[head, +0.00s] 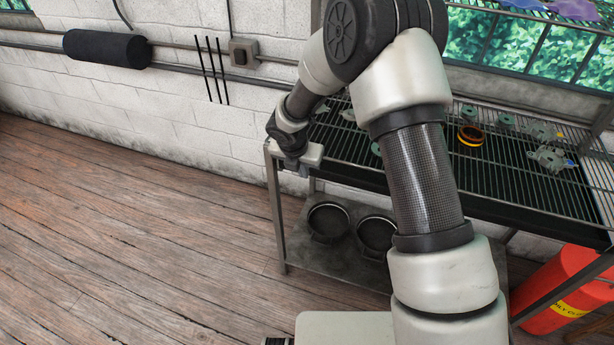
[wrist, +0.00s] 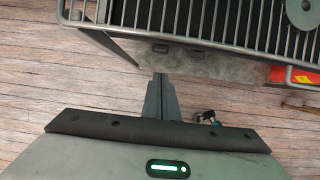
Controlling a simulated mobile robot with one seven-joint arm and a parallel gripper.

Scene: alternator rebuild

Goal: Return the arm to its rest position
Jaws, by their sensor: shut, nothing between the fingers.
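My arm reaches up and over from the bottom of the head view and bends down at the left end of the wire-rack table (head: 515,205). My gripper (head: 291,166) is beside the table's left front corner in the head view. In the wrist view my gripper (wrist: 160,78) has its two fingers together, with nothing between them. Below the fingertips there is wooden floor, and the rack's edge (wrist: 215,45) lies just beyond them. My arm hides part of the rack in the head view.
On the rack are a black and orange ring (head: 471,135), a grey-green housing part (head: 550,158) and several small parts. Two round dark pans (head: 328,220) sit on the lower shelf. A red container (head: 560,285) stands at right. The wooden floor (head: 120,230) at left is clear.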

